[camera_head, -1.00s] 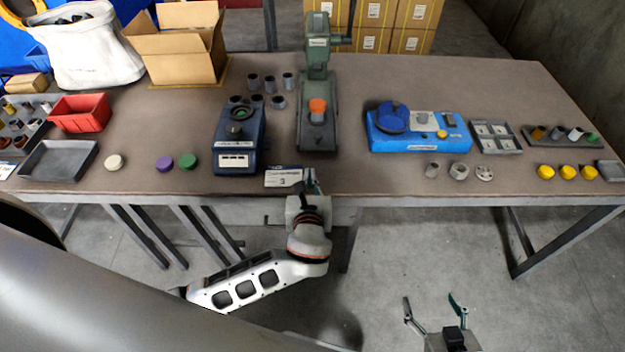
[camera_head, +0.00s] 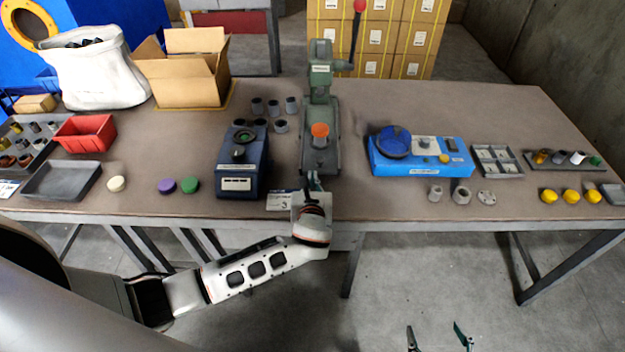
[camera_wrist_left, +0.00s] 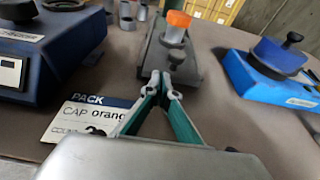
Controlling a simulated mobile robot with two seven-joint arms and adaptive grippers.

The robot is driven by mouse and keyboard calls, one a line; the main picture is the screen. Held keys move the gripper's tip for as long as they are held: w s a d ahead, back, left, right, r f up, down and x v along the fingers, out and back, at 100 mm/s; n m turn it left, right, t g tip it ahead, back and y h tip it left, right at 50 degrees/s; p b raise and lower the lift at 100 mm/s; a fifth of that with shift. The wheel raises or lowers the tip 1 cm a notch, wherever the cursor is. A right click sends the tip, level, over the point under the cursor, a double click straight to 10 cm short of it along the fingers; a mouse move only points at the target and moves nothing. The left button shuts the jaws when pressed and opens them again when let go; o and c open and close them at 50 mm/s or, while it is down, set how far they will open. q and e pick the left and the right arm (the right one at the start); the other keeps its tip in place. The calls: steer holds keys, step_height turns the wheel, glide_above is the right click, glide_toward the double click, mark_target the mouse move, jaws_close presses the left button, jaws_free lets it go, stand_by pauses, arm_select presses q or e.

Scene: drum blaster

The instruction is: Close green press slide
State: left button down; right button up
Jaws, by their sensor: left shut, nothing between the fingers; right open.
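The green press (camera_head: 321,95) stands at the middle of the table, with its upright column at the back. Its slide base (camera_head: 319,160) extends toward the table's front edge. An orange-capped part (camera_head: 320,132) stands on the slide. In the left wrist view the orange cap (camera_wrist_left: 177,22) is ahead of my gripper, with a small knob (camera_wrist_left: 176,57) in front of it. My left gripper (camera_head: 314,177) is shut and empty, just in front of the slide's near end. Its fingertips (camera_wrist_left: 160,78) meet near that end; contact cannot be told. My right gripper (camera_head: 437,330) is open and empty, low in front of the table.
A dark blue device (camera_head: 242,165) stands left of the press, a light blue device (camera_head: 418,155) to its right. A label card (camera_head: 281,201) lies by the front edge. Several grey cups (camera_head: 274,107) stand behind left. Table between press and light blue device is clear.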

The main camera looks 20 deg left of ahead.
mark_target(313, 141)
arm_select(q)
steer(key=w+a+b, duration=0.1)
steer(key=w, duration=0.4)
steer(key=w+a, duration=0.2)
steer(key=w, duration=0.3)
steer(key=w+a+b, duration=0.1)
steer(key=w, duration=0.4)
steer(key=shift+w+a+b, duration=0.1)
steer(key=shift+a+b, duration=0.05)
steer(key=shift+b, duration=0.2)
arm_select(e)
step_height(313, 141, down, 3)
steer(key=shift+s+r, duration=0.1)
steer(key=shift+s, duration=0.05)
